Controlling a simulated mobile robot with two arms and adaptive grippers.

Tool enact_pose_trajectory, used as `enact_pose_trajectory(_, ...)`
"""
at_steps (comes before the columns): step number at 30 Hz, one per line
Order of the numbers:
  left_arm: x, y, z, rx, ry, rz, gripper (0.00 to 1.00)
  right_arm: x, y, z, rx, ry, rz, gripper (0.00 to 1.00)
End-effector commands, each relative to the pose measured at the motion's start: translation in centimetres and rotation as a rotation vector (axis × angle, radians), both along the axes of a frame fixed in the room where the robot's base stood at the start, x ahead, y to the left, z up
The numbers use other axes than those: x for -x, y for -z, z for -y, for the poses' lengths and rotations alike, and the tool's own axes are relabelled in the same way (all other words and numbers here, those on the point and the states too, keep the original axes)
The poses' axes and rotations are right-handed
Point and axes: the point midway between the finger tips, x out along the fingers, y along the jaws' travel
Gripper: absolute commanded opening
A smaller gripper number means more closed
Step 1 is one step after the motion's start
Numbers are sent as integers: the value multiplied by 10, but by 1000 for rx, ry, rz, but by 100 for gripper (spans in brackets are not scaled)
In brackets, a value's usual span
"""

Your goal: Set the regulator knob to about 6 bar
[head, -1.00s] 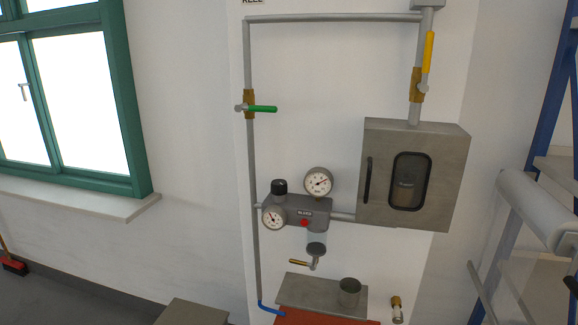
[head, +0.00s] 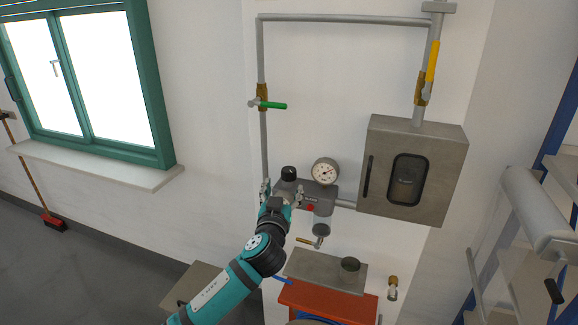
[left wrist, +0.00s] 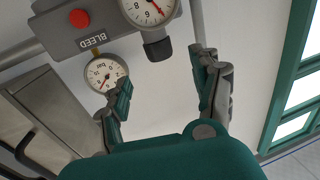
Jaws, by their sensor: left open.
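The dark regulator knob (head: 289,173) stands on top of the grey regulator block (head: 321,190) on the wall. It shows upside down in the left wrist view (left wrist: 157,48). My left gripper (head: 282,192) is open in front of the block's left side. In the left wrist view its fingers (left wrist: 162,82) are spread, with the knob beyond the gap and nothing held. The upper round gauge (head: 326,171) is clear; my gripper hides the lower one in the head view. That lower gauge (left wrist: 152,6) shows partly in the left wrist view. I cannot read a pressure surely.
A red bleed button (head: 310,207) is on the block. A green-handled valve (head: 270,104) is on the pipe above, and a yellow-handled valve (head: 430,70) is higher right. A grey cabinet (head: 440,150) hangs right of the regulator. A red surface (head: 330,301) lies below.

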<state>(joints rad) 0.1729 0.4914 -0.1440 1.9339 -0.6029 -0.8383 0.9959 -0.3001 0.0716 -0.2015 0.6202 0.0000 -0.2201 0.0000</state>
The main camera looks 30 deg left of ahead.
Motion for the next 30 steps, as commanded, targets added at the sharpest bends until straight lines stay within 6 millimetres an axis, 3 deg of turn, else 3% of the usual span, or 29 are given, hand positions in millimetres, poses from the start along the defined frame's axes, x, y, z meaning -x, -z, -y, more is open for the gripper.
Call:
enact_pose_trajectory(9, -56, -3, -26, -1, -2, -2, 65, 0, -26, 8, 10, -3, 0, 40)
enact_pose_trajectory(15, -80, -1, -37, -2, -1, -1, 65, 0, -33, 9, 11, -3, 0, 40)
enact_pose_trajectory(30, -91, 1, -42, 0, 1, -1, 65, 0, -35, 9, 11, -1, 0, 40)
